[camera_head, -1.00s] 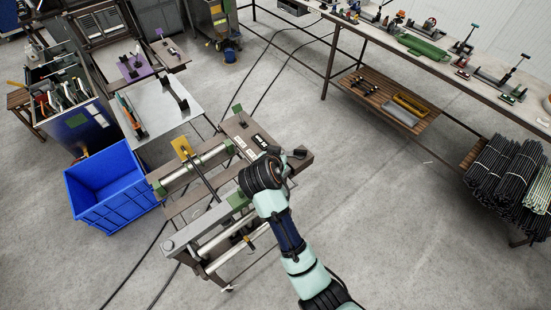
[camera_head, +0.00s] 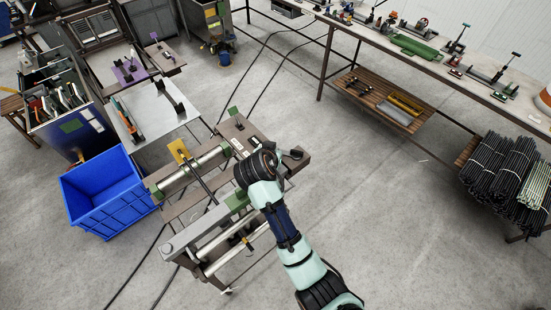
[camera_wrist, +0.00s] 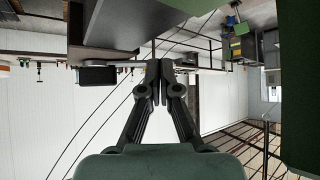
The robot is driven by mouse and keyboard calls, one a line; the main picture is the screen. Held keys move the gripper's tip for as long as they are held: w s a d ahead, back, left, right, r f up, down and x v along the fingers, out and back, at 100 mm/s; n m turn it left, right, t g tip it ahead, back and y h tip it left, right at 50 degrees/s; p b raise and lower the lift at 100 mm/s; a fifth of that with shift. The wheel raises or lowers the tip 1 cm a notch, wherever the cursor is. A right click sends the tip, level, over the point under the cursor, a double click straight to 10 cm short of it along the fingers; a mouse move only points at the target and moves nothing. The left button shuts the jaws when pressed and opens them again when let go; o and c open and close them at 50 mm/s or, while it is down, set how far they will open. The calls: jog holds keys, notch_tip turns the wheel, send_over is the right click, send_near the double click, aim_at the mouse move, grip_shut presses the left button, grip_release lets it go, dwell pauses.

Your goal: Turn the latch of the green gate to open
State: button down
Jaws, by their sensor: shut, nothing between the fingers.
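The rod machine (camera_head: 185,232) has several green blocks, one at its far corner (camera_head: 233,111); I cannot tell which one is the green gate. A black knob (camera_head: 292,153) sticks out at the bench's right end, just right of my wrist; whether it is the latch is unclear. My gripper (camera_wrist: 160,68) is shut and empty, its fingertips together in the wrist view. A black handle (camera_wrist: 97,75) on a thin grey bar is left of the fingertips; contact with them is unclear. A dark green surface (camera_wrist: 300,95) fills the right edge. My arm hides the fingers in the head view.
A blue bin (camera_head: 108,195) stands left of the machine, and a light metal table (camera_head: 162,110) stands behind it. A long workbench (camera_head: 440,62) with tools runs along the back right. The floor (camera_head: 400,215) right of my arm is clear.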

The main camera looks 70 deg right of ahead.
jog(key=shift+w+d, duration=0.15)
jog(key=shift+d, duration=0.35)
dwell(0.8)
jog(key=shift+a, duration=0.1)
